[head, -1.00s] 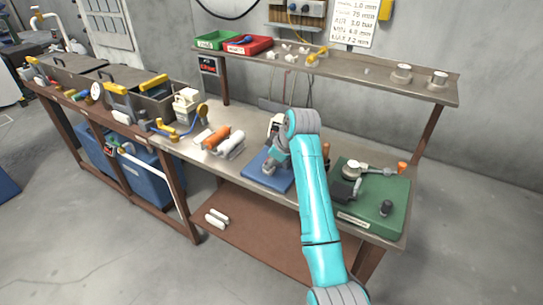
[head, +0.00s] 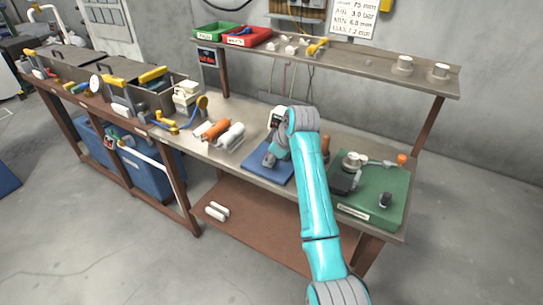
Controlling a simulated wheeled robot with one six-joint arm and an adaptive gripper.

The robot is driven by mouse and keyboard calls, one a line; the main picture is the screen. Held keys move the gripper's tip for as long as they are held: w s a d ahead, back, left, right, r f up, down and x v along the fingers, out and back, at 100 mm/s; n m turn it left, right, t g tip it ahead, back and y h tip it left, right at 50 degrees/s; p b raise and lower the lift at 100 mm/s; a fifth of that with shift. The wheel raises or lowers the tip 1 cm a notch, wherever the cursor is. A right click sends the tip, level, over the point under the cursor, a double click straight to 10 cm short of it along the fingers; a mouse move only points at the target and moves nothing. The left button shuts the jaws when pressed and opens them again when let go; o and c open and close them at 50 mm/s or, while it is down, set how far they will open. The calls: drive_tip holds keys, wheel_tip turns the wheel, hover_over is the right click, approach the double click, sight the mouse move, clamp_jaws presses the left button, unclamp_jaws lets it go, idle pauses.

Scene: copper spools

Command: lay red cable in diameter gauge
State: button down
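A blue base plate (head: 259,168) lies on the bench in front of my arm. A white device (head: 276,112) with a dark face stands at its back, partly covered by my arm; it may be the diameter gauge. My gripper (head: 269,161) is a small grey shape low over the blue plate, mostly hidden by my own arm. I cannot see whether its fingers are open or hold anything. I cannot make out a red cable. An orange spool (head: 215,130) lies on the bench to the left, beside white spools (head: 231,137).
A green board (head: 386,184) with a round metal part and a black block sits right of my arm. A shelf (head: 365,72) runs above the bench, with green (head: 217,31) and red (head: 248,38) trays. Boxes with yellow handles crowd the left bench.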

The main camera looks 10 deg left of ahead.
drive_tip(key=shift+f, duration=0.1)
drive_tip(key=c, duration=0.7)
unclamp_jaws()
drive_tip(key=v, duration=1.2)
